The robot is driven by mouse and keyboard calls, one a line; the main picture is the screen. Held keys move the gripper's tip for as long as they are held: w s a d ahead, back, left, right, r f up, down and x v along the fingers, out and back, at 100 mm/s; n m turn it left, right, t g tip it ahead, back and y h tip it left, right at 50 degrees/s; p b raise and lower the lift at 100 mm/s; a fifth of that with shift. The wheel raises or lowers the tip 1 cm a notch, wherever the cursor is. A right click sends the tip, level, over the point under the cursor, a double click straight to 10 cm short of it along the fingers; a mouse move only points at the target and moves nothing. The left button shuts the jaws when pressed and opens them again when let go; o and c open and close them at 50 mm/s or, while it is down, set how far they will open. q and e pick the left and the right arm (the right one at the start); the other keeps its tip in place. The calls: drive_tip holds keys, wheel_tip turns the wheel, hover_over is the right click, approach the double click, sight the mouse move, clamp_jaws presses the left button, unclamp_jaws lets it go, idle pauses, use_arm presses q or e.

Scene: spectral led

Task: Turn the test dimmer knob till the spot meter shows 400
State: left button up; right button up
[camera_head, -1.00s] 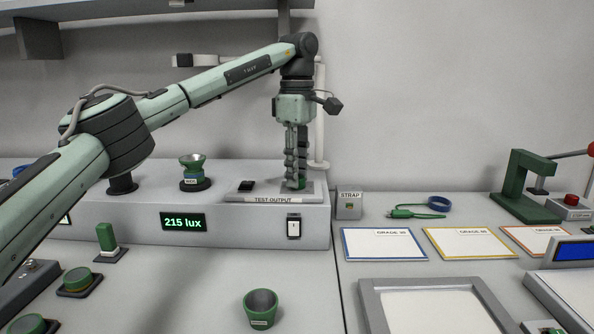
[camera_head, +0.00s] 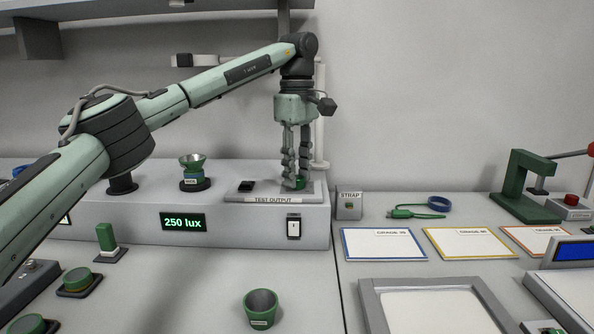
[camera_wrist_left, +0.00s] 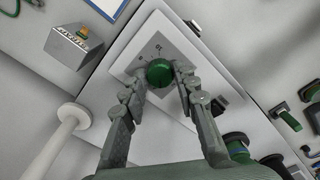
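The green test dimmer knob (camera_wrist_left: 159,72) sits on the pale TEST OUTPUT plate (camera_wrist_left: 205,55), which lies on top of the grey bench unit. In the head view the knob (camera_head: 299,184) is partly hidden by my fingers. My left gripper (camera_head: 295,178) points straight down over it, with one fingertip on each side of the knob. In the left wrist view the fingertips (camera_wrist_left: 160,76) close in on the knob's sides. The green display (camera_head: 183,222) on the unit's front reads 250 lux. My right gripper is not in view.
A black switch (camera_head: 246,186) lies left of the knob on the plate. A green cup-shaped fixture (camera_head: 193,172) stands further left. A STRAP box (camera_head: 348,206) is just right of the unit, and a white post (camera_head: 320,140) rises behind my gripper.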

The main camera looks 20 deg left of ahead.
use_arm(q)
drive_tip(key=o, duration=0.3)
drive_tip(key=shift+o, duration=0.2)
wheel_tip(320, 180, up, 12)
idle(0.4)
idle(1.5)
